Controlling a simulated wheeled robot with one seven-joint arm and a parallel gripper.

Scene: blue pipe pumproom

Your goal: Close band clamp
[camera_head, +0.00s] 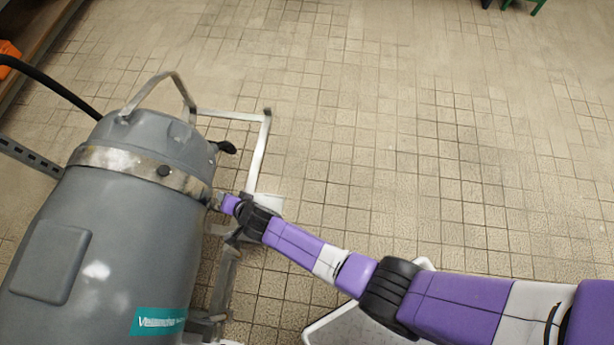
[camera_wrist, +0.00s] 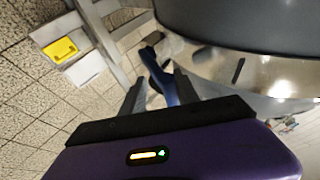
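The band clamp (camera_head: 145,166) is a worn metal band around the upper part of a grey tank (camera_head: 110,250). It also shows as a shiny band in the wrist view (camera_wrist: 230,68). A dark blue lever (camera_wrist: 158,75) sticks out beside the band, and I cannot tell exactly how it joins it. My gripper (camera_head: 215,202) is at the right side of the band, near its end. In the wrist view my gripper (camera_wrist: 160,88) has its two fingers apart, one on each side of the lever. Whether either finger touches the lever is unclear.
A pale metal frame (camera_head: 260,150) stands behind and beside the tank, close to my gripper. A bent handle (camera_head: 157,88) rises from the tank's top, and a black hose (camera_head: 50,84) reaches it from the left.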

